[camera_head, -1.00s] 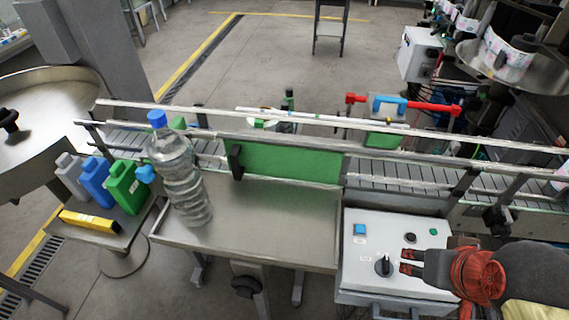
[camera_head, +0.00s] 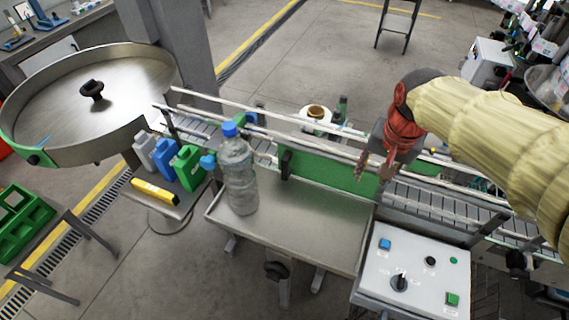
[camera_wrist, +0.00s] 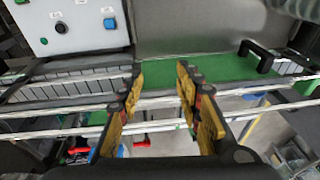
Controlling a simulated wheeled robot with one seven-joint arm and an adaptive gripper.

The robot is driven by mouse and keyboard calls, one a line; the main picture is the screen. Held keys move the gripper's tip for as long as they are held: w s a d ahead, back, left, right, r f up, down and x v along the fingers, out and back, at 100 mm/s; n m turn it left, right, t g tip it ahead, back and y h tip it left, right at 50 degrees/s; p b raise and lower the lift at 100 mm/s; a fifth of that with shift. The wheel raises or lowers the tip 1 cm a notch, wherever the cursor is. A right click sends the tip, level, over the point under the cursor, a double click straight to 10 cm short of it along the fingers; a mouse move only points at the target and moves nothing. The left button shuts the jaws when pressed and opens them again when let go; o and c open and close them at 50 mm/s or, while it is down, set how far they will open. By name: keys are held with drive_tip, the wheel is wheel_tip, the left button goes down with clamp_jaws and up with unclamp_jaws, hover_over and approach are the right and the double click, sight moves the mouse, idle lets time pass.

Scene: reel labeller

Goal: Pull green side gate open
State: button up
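The green side gate (camera_head: 335,174) is a long panel along the near side of the conveyor, behind the steel table. It appears closed, in line with the rails. Its black handle (camera_head: 286,165) is at the left end. In the wrist view the gate (camera_wrist: 215,68) runs across the top, with the handle (camera_wrist: 258,57) at the upper right. My gripper (camera_head: 373,170) is over the conveyor near the gate's right end, away from the handle. In the wrist view my gripper (camera_wrist: 158,72) has its fingers apart with nothing between them.
A clear bottle with a blue cap (camera_head: 239,175) stands on the left of the steel table (camera_head: 300,222); the rest of the tabletop is clear. A control box (camera_head: 415,275) is at the right. Metal rails (camera_head: 220,102) run along the conveyor. Small jugs (camera_head: 186,165) stand at the left.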

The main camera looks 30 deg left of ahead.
drive_tip(key=w+a+f+g+p, duration=0.1)
drive_tip(key=a+p, duration=0.2)
drive_tip(key=a, duration=0.4)
drive_tip(key=w+a+f+p, duration=0.1)
drive_tip(key=w+a+p, duration=0.1)
drive_tip(key=a, duration=0.5)
drive_tip(key=g+h+p, duration=0.1)
drive_tip(key=p, duration=0.3)
hover_over(284, 180)
drive_tip(key=f, duration=0.4)
drive_tip(key=shift+a+f, duration=0.15)
drive_tip(key=shift+a, duration=0.05)
drive_tip(key=shift+w+f+b, duration=0.15)
drive_tip(key=shift+f+b, duration=0.45)
drive_tip(key=shift+b, duration=0.25)
drive_tip(key=shift+d+f+b, duration=0.2)
drive_tip(key=shift+f+b, duration=0.2)
drive_tip(key=shift+f+p, duration=0.4)
drive_tip(key=shift+f, duration=3.4)
drive_tip(key=shift+c, duration=1.2)
clamp_jaws()
